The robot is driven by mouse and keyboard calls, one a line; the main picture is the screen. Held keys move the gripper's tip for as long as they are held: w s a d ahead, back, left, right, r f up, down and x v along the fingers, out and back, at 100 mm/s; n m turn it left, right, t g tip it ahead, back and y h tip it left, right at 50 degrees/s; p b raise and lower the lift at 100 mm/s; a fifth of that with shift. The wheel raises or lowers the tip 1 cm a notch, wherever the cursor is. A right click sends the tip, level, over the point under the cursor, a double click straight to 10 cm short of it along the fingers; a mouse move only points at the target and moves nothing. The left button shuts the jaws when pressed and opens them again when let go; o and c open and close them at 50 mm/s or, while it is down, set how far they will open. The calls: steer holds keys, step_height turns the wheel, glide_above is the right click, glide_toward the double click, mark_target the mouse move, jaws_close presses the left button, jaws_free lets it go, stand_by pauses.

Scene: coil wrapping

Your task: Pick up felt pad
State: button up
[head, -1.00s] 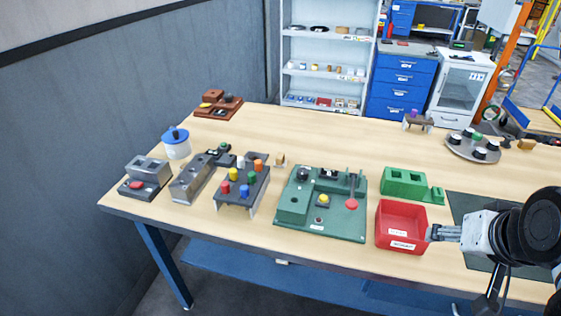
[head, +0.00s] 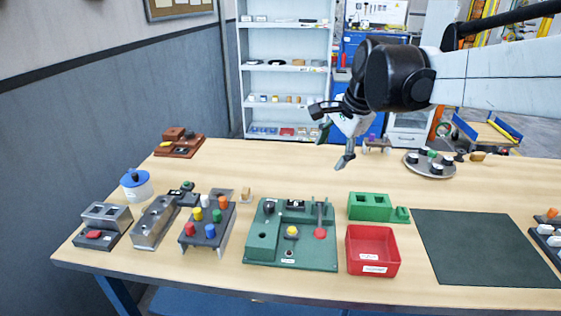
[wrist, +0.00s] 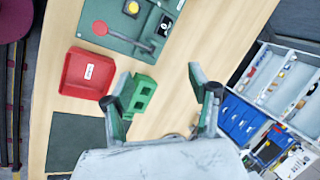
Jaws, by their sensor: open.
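My gripper (head: 334,147) is open and empty, raised above the far side of the wooden table (head: 300,170). I cannot tell for sure which object is the felt pad. A small tan block (head: 246,194) stands near the middle left, and small items lie on the brown tray (head: 178,146) at the back left; they are too small to identify.
A red bin (head: 372,273), a green slotted block (head: 370,208) and a green fixture board (head: 262,254) stand along the front. A dark flat mat (head: 485,248) lies at right. A round tray (head: 430,171) with black-and-white pieces stands at back right. The table's middle back is clear.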

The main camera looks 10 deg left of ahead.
steer(key=w+a+f+m+g, duration=0.2)
steer(key=w+a+f+m, duration=0.25)
steer(key=w+a, duration=0.55)
steer(key=m+g+y, duration=0.1)
steer(key=m+g, duration=0.1)
steer(key=m, duration=0.1)
glide_toward(246, 190)
steer(key=x, duration=0.5)
steer(key=shift+w+a, duration=0.15)
steer(key=shift+a, duration=0.05)
steer(key=shift+x, duration=2.75)
steer(key=shift+d+y, duration=0.15)
steer(key=shift+y, duration=0.15)
steer(key=shift+c, duration=0.5)
steer(key=c, duration=1.1)
